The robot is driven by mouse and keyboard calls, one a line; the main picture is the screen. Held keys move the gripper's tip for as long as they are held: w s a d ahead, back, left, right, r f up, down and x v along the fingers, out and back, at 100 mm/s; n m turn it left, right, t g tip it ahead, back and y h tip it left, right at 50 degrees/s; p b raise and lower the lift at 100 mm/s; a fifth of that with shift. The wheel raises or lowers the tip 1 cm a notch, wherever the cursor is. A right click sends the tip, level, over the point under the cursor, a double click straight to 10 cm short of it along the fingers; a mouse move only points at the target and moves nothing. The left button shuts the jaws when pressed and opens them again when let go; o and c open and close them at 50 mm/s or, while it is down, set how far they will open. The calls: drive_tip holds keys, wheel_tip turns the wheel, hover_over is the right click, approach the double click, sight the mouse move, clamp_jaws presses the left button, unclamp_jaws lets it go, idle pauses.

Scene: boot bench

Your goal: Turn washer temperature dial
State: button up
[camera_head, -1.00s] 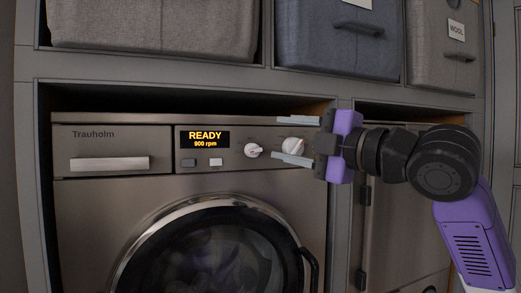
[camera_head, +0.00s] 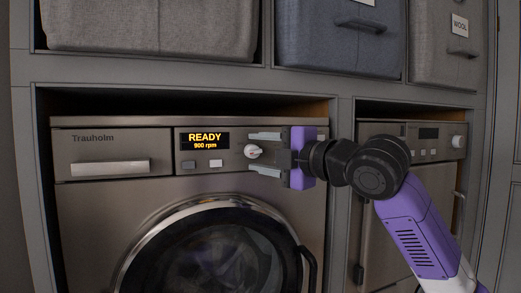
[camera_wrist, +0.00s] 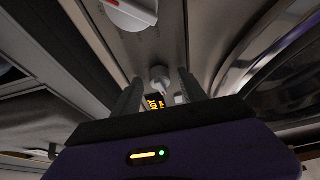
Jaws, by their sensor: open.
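The washer (camera_head: 110,190) is brushed metal, marked Trauholm, and its display (camera_head: 205,140) reads READY, 900 rpm. A small white dial (camera_head: 253,152) sits right of the display; it also shows in the wrist view (camera_wrist: 159,76). A larger white dial with a red mark (camera_wrist: 132,10) shows at the top of the wrist view; in the head view my gripper hides it. I cannot read which dial is for temperature. My gripper (camera_head: 259,154) is open, one finger above and one below the small dial in the head view. I cannot tell if they touch it.
Two buttons (camera_head: 202,163) lie under the display. The drawer handle (camera_head: 110,166) is at left and the round door (camera_head: 215,250) below. A second appliance (camera_head: 430,185) stands at right behind my arm. Fabric bins (camera_head: 340,45) sit on the shelf above.

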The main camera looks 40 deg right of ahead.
clamp_jaws()
drive_tip(key=shift+f+b, duration=0.1)
drive_tip(key=shift+b, duration=0.2)
